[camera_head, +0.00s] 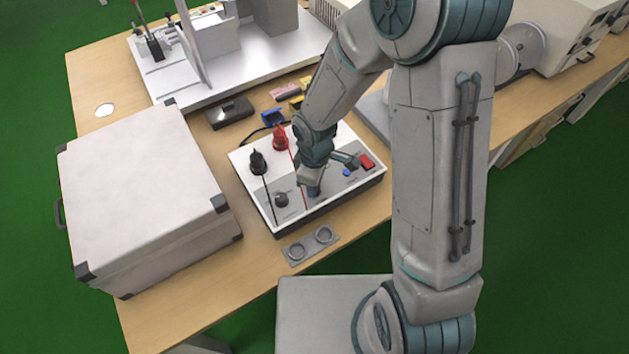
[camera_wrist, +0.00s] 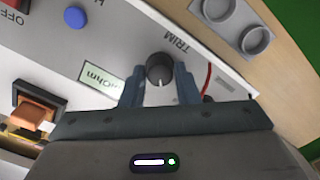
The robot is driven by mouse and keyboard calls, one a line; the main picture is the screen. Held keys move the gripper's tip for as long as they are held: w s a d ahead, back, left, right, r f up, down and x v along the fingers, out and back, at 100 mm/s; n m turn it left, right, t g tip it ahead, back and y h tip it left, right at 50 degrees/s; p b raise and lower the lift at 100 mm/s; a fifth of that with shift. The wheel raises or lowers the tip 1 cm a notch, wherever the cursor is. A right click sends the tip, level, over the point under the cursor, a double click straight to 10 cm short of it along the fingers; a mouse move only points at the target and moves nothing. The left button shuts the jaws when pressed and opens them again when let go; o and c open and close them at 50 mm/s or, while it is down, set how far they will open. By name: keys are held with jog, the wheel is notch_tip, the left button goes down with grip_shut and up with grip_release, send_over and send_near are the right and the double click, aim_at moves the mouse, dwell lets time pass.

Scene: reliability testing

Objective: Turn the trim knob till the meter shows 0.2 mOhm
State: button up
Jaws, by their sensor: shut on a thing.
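The dark round trim knob (camera_wrist: 160,68) stands on the grey-white panel of the meter box (camera_head: 258,190), beside the printed word TRIM. My gripper (camera_wrist: 160,84) is shut on the knob, one blue-grey finger at each side. The knob's white mark points toward the gripper's palm, downward in the wrist view. The meter window (camera_wrist: 101,82) lies just left of the left finger; mOhm is partly legible upside down, but I cannot read its number. In the head view my gripper (camera_head: 311,188) is down at the panel and the knob is hidden behind it.
A red switch (camera_head: 367,161) and a blue button (camera_wrist: 75,17) are on the panel. Black (camera_head: 258,162) and red (camera_head: 280,138) terminals rise from it. A white case (camera_head: 145,195) stands left. A grey two-ring plate (camera_head: 311,244) lies in front.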

dwell(0.4)
jog(key=o, duration=1)
jog(key=shift+r, duration=0.1)
notch_tip(320, 180, up, 14)
jog(key=shift+f+p, duration=0.2)
jog(key=shift+p, duration=0.15)
jog(key=shift+d, duration=0.1)
jog(key=s+d+r+m+t, duration=0.1)
jog(key=s+d+r+m, duration=0.2)
jog(key=d+m, duration=0.1)
jog(key=s+d+r+m+t, duration=0.1)
jog(key=s+d+r+m, duration=0.3)
jog(key=d+m, duration=0.1)
jog(key=s+d+r+m+t, duration=0.1)
jog(key=s+d+r+m, duration=0.2)
jog(key=s+d+m, duration=0.1)
jog(key=shift+s+d+r+m, duration=0.1)
jog(key=shift+d+r+m, duration=0.05)
jog(key=shift+d+m, duration=0.5)
